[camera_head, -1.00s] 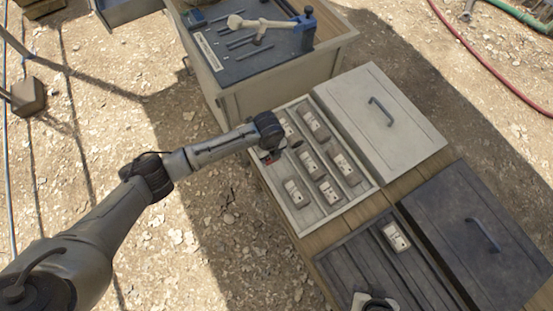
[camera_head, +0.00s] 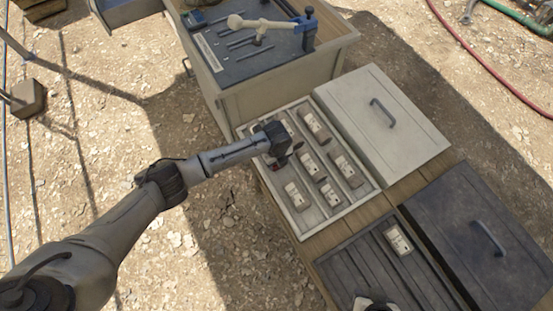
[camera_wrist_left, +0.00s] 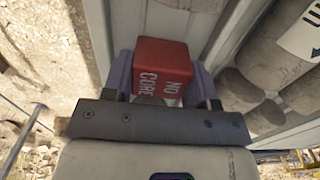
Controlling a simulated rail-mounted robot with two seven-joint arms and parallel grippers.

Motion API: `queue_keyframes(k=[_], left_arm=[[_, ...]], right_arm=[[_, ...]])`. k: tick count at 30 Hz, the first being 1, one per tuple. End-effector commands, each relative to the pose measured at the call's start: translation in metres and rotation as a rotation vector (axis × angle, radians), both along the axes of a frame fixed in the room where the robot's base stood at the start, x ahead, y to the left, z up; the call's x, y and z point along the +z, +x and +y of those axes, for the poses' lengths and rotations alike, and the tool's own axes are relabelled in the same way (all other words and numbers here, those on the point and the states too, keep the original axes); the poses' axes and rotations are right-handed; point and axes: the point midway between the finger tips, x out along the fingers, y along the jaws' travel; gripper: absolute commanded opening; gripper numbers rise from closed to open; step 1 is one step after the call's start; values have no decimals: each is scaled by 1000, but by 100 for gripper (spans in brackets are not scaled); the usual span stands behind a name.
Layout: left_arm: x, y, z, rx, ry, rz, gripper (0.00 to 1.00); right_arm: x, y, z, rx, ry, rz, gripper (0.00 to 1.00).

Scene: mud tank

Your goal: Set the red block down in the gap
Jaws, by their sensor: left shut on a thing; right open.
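My left gripper (camera_head: 279,161) is shut on the red block (camera_wrist_left: 162,60), which has "NO CORE" in white on its side. The gap is not clearly seen; my wrist covers the upper left of the tray. A labelled core piece (camera_head: 297,196) lies lower in the left channel.
Other labelled core pieces (camera_head: 314,125) lie in the light tray. Its closed-looking lid (camera_head: 382,115) is beside it. A dark tray (camera_head: 372,262) with one core piece (camera_head: 398,239) and a dark lid (camera_head: 475,236) are nearer. A tool cabinet (camera_head: 275,88) stands behind.

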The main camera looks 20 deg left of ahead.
Motion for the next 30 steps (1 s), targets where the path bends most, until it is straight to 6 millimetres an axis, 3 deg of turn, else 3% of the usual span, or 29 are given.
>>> queue_keyframes(k=[4, 5, 12, 23, 30], left_arm=[[-4, 0, 0, 0, 0, 0, 29], [-3, 0, 0, 0, 0, 0, 54], [-3, 0, 0, 1, 0, 0, 77], [6, 0, 0, 1, -1, -1, 78], [47, 1, 0, 0, -1, -3, 78]], right_arm=[[-2, 0, 1, -1, 2, 0, 43], [-1, 0, 1, -2, 3, 0, 43], [-1, 0, 2, -5, 8, 0, 43], [2, 0, 3, -5, 9, 0, 43], [13, 0, 2, -4, 6, 1, 43]])
